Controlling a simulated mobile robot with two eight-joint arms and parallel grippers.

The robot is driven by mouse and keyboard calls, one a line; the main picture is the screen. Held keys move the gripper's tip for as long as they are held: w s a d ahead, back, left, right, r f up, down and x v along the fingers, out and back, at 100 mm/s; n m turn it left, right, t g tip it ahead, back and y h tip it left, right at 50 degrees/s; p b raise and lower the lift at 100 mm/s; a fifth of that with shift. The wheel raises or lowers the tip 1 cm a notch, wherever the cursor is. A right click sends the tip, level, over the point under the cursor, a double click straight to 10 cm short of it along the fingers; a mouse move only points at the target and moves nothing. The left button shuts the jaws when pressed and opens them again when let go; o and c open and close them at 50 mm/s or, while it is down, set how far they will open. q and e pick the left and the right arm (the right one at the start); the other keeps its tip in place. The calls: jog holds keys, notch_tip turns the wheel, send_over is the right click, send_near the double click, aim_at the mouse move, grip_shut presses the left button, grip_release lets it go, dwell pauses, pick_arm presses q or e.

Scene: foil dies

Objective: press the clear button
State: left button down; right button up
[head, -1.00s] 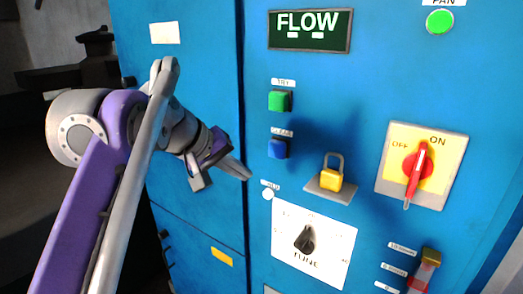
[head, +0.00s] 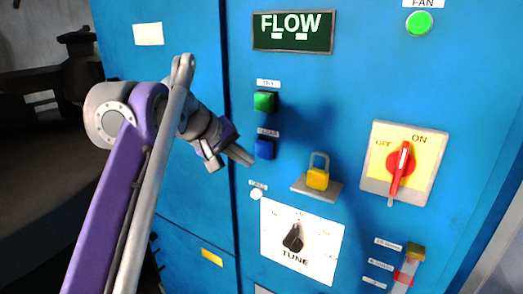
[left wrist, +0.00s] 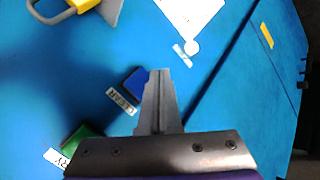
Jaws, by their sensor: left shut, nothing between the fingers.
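The blue clear button (head: 265,148) stands out from the blue panel under a small "CLEAR" label (head: 268,133). My left gripper (head: 250,161) is shut and empty, its fingertips just left of and slightly below the button in the head view. In the left wrist view the shut fingers (left wrist: 159,75) lie beside the blue button (left wrist: 136,83), partly next to its edge. I cannot tell whether the fingertips touch the button or the panel. My right gripper is not in view.
A green button (head: 265,101) labelled "TRY" sits above. A yellow padlock (head: 317,178) on a bracket is to the right. Below are a small white round part (head: 257,194) and the TUNE dial (head: 293,238). A red switch (head: 401,165) is further right.

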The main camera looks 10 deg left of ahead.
aim_at(264, 150)
pick_arm(q)
jog(key=shift+w+d+p, duration=0.2)
jog(key=shift+w, duration=0.35)
jog(key=shift+w+d+p, duration=0.2)
jog(key=shift+w, duration=0.35)
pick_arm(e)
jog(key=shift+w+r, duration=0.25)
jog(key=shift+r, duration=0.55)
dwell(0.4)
pick_arm(q)
jog(key=shift+w+d+p, duration=0.15)
jog(key=shift+w+p, duration=0.15)
jog(key=shift+w, duration=0.2)
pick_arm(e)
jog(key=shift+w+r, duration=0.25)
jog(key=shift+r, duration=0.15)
pick_arm(q)
jog(key=shift+s, duration=0.15)
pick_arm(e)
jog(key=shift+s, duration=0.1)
